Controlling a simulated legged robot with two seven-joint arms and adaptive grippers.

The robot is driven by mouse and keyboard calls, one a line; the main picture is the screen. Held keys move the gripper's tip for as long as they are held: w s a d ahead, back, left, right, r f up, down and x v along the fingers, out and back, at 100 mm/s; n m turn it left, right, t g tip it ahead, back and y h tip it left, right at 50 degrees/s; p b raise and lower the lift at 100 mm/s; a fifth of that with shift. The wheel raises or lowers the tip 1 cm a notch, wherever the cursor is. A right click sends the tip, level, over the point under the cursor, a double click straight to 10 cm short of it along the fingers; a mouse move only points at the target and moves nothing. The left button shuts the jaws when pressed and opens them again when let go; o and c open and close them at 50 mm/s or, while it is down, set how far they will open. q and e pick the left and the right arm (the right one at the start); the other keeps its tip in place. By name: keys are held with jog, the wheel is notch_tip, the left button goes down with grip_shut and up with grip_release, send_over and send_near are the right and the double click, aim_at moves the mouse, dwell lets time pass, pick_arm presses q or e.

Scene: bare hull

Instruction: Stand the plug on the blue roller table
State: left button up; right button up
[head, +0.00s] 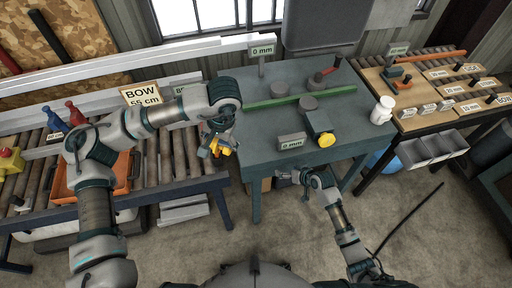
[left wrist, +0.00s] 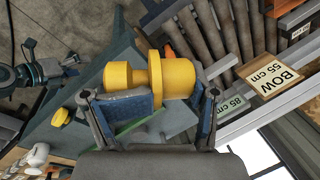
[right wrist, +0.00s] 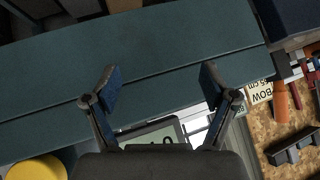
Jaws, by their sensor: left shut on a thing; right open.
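The yellow plug (left wrist: 122,78) has a wide collar and lies sideways between the fingers of my left gripper (left wrist: 152,105), which is shut on it. In the head view my left gripper (head: 217,146) holds the plug (head: 224,149) in the air near the gap between the blue roller table (head: 215,181) and the green table, partly hidden by the fingers. The roller table has grey rollers in a dark blue frame. My right gripper (head: 288,178) is open and empty at the green table's front edge; its spread fingers show in the right wrist view (right wrist: 160,88).
The roller table bears an orange tray (head: 126,172), signs and red and blue items (head: 74,112). Rollers near its right end are clear. The green table (head: 262,130) bears a device with a yellow cap (head: 326,140), a green bar and a white bottle (head: 382,110).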

pick_arm(q)
jog(key=shift+d, duration=0.1)
pick_arm(e)
jog(key=s+a+r+n+y, duration=0.15)
jog(key=a+r, duration=0.25)
jog(key=r, duration=0.7)
jog(key=a+r+n+y, duration=0.2)
jog(key=a+r, duration=0.2)
jog(key=r, duration=0.7)
jog(key=s+a+r+n+g+y, duration=0.1)
jog(key=s+a+r+n, duration=0.2)
jog(key=s+r, duration=0.35)
jog(key=s+a+r+n+g+y, duration=0.1)
jog(key=s+a+r+n+y, duration=0.15)
jog(key=s+r, duration=0.4)
pick_arm(q)
jog(key=shift+a, duration=0.2)
pick_arm(e)
jog(key=shift+h, duration=0.3)
jog(key=x, duration=0.4)
jog(key=w+r+x, duration=0.1)
jog(key=x, duration=0.3)
jog(key=r+x, duration=0.1)
jog(key=x, duration=0.3)
jog(key=shift+w+a+r, duration=0.1)
jog(key=shift+w+r, duration=0.05)
jog(key=shift+w, duration=0.25)
pick_arm(q)
jog(key=shift+d, duration=0.1)
